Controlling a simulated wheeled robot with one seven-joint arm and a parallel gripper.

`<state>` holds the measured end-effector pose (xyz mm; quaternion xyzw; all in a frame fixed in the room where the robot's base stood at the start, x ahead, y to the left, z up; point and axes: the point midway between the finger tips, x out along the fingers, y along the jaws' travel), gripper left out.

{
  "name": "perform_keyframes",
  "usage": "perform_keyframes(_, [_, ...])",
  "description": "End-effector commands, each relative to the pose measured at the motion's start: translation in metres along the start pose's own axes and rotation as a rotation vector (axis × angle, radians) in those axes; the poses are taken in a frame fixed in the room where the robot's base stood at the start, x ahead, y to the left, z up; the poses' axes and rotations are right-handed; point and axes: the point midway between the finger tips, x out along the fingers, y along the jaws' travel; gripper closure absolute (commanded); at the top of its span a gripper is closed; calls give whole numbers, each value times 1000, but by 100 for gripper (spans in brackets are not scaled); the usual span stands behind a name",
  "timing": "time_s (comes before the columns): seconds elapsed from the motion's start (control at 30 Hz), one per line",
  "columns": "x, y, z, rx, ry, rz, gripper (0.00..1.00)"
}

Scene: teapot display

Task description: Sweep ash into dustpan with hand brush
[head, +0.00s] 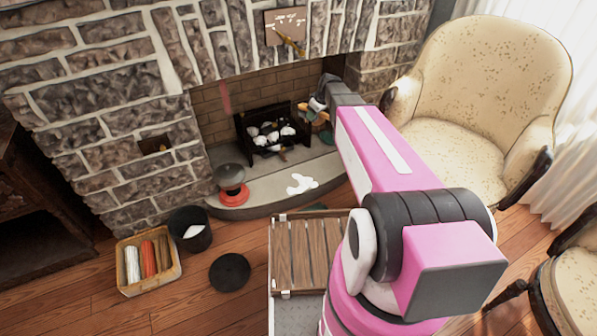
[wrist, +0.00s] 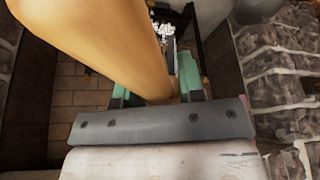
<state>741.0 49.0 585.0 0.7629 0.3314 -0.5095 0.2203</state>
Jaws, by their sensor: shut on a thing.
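My gripper (head: 319,104) is at the right side of the fireplace opening, beyond my pink arm. In the wrist view my gripper (wrist: 155,92) has green pads closed around a thick, smooth tan wooden piece, which looks like the handle of the hand brush (wrist: 95,40). A bit of tan-orange (head: 306,110) shows by the gripper in the head view; bristles cannot be made out. A white patch, apparently the ash (head: 300,184), lies on the pale hearth ledge, below and apart from the gripper. I cannot clearly identify the dustpan.
A black grate (head: 263,140) with white and dark lumps stands in the fireplace. A red-orange round object (head: 232,196) sits on the hearth's left. A black bin (head: 191,240), basket (head: 150,283) and black disc (head: 230,272) stand on the floor. A cream armchair (head: 500,80) is at right.

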Motion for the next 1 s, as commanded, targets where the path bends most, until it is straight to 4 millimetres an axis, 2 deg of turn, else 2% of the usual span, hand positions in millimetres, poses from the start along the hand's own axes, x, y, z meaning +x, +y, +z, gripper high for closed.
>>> perform_keyframes(0.03, [29,5,-1,-66,-3,-33,83])
perform_keyframes(0.27, [135,1,14,-400,-3,-173,83])
perform_keyframes(0.5, [251,-15,44,-745,-3,-316,83])
perform_keyframes(0.6, [290,-24,58,-864,-2,-364,83])
perform_keyframes(0.7, [320,-32,70,-955,-2,-401,83])
perform_keyframes(0.8, [340,-38,79,-1017,-3,-425,83])
perform_keyframes(1.0, [354,-42,86,-1064,-2,-441,83])
